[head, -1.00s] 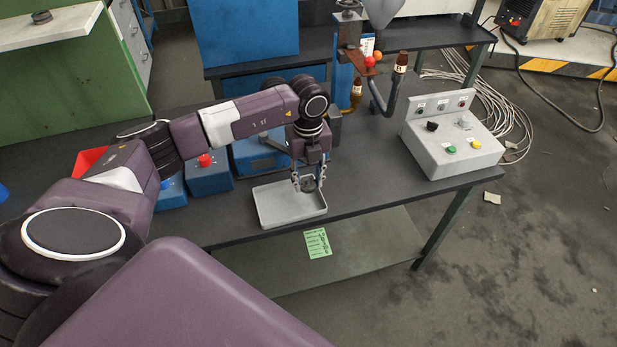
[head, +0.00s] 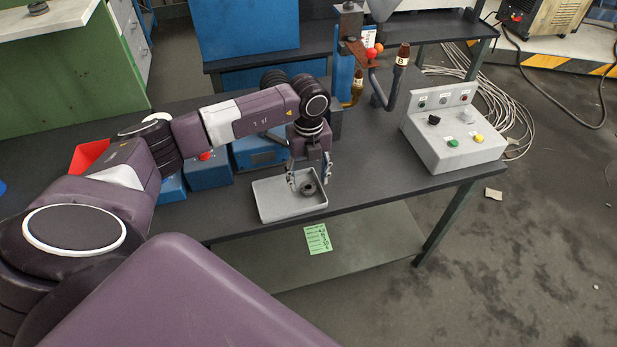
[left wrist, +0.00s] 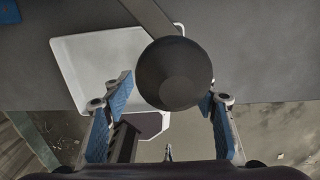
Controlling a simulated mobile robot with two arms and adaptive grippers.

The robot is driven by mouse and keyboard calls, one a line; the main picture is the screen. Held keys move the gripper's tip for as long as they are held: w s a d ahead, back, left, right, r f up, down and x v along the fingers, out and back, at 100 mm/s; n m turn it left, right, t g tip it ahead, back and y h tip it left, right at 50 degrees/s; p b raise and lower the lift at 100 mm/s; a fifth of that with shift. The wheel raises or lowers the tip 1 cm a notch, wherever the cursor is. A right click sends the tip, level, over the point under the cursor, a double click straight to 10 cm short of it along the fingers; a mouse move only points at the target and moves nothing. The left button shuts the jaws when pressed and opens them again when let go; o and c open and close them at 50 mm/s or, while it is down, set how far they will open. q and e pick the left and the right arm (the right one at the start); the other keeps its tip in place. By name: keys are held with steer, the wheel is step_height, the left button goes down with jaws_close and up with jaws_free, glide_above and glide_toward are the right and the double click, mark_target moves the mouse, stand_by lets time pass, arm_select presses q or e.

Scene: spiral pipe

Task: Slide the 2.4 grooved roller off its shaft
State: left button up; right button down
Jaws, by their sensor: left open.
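A dark round grooved roller (head: 308,188) with a hole shows over the floor of the grey tray (head: 275,207), near its right side. I cannot tell whether it rests on the tray or is just above it. My left gripper (head: 309,181) points down over the tray, its fingers spread on either side of the roller. In the left wrist view a dark round body (left wrist: 175,73), seemingly the roller, lies between the open fingers (left wrist: 165,98) and covers part of the tray (left wrist: 90,75). I cannot make out a shaft clearly. My right gripper is out of view.
A grey control box (head: 452,138) stands on the table to the right. Blue boxes (head: 208,174) and a red bin (head: 88,157) are left of the tray. A blue post with bottle-tipped arms (head: 402,57) stands behind. The table between tray and control box is clear.

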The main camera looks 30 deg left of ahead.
arm_select(q)
step_height(320, 180, up, 12)
stand_by(0.5)
